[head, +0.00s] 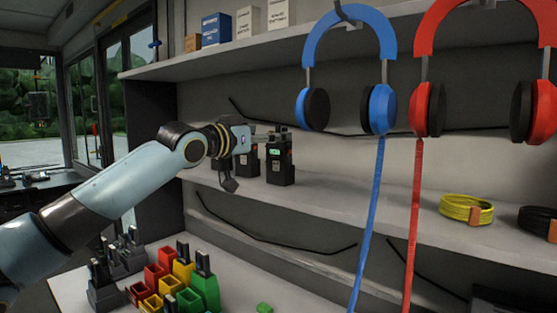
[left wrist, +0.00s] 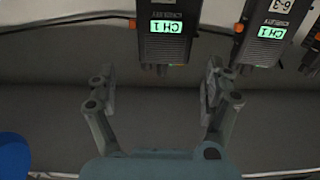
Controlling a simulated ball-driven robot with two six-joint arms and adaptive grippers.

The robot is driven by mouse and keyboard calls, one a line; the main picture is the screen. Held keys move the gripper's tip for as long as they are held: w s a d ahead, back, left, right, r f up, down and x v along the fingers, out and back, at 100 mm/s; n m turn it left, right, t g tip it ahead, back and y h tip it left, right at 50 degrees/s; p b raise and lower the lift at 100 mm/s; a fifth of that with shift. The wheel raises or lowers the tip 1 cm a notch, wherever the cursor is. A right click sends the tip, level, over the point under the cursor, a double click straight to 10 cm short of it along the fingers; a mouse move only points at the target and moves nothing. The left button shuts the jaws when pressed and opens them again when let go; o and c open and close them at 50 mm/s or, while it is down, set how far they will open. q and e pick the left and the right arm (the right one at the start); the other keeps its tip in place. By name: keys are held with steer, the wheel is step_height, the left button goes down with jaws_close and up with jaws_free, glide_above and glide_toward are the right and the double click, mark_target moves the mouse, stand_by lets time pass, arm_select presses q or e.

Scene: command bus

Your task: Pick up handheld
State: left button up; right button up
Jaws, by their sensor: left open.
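One handheld reading CH 1 (left wrist: 166,45) lies ahead of the space between the fingers, and the other (left wrist: 268,35) is to the right. My left gripper (left wrist: 159,80) is open, with nothing between its fingers. Contact with a handheld cannot be told. My right gripper is not in view.
Blue headphones (head: 378,105) and red headphones (head: 418,105) hang with straps at the right, in front of the shelves. A yellow cable coil (head: 465,209) lies on the middle shelf. Coloured bins (head: 160,285) stand on the lower counter. Boxes (head: 248,22) sit on the upper shelf.

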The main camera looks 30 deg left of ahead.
arm_select(q)
steer(key=w+p, duration=0.1)
steer(key=w, duration=0.3)
steer(key=shift+w+a, duration=0.1)
steer(key=shift+w, duration=0.4)
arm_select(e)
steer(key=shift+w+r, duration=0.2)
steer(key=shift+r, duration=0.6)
arm_select(q)
steer(key=shift+s, duration=0.2)
steer(key=shift+c, duration=1)
steer(key=shift+w, duration=0.1)
jaws_close()
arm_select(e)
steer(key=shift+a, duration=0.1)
